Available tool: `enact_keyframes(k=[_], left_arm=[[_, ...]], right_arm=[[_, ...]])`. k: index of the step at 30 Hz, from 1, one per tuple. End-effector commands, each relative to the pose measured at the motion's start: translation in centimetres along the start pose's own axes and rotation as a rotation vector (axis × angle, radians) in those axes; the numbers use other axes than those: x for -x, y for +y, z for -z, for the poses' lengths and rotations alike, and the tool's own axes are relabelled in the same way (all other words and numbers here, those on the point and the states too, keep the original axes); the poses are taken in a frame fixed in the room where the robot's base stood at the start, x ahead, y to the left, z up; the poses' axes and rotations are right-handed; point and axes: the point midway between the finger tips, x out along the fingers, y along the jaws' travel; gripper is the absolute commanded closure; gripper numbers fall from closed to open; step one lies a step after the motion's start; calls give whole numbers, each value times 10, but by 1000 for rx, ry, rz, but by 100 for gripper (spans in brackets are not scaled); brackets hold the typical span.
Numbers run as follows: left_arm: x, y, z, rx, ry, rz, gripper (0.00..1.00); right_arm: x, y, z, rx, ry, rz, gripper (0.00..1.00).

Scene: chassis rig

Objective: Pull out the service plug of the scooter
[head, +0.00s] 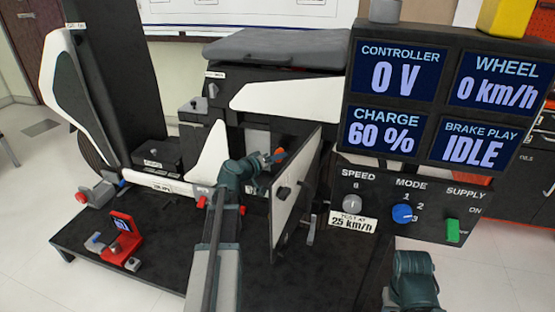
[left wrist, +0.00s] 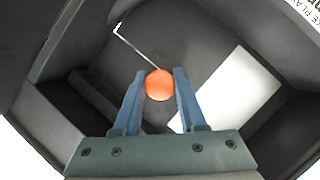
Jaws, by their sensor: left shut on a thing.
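The scooter (head: 285,95) stands on a black platform, with its side compartment open. The white compartment door (head: 296,185) is swung outward. The orange service plug (head: 279,152) shows at the opening, partly hidden by my left arm. In the left wrist view the plug (left wrist: 159,85) is a round orange end between the two blue-grey fingers of my left gripper (left wrist: 158,88), which is shut on it. A thin pale bent line (left wrist: 135,45) runs up to the plug. Whether the plug is still seated cannot be told. My right gripper is out of view; part of my right arm shows at the bottom.
The door stands close to the right of my left arm. A display panel (head: 432,95) reads controller 0 V, charge 60 %, wheel 0 km/h, brake play IDLE. Below it are knobs and a green supply switch (head: 452,230). A red fixture (head: 122,240) sits on the platform (head: 165,270).

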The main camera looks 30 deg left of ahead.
Motion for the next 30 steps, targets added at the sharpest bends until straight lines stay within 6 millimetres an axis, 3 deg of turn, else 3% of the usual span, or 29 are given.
enact_keyframes(k=[30], left_arm=[[25, 0, -15, 0, 1, 1, 100]], right_arm=[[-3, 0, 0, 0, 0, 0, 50]])
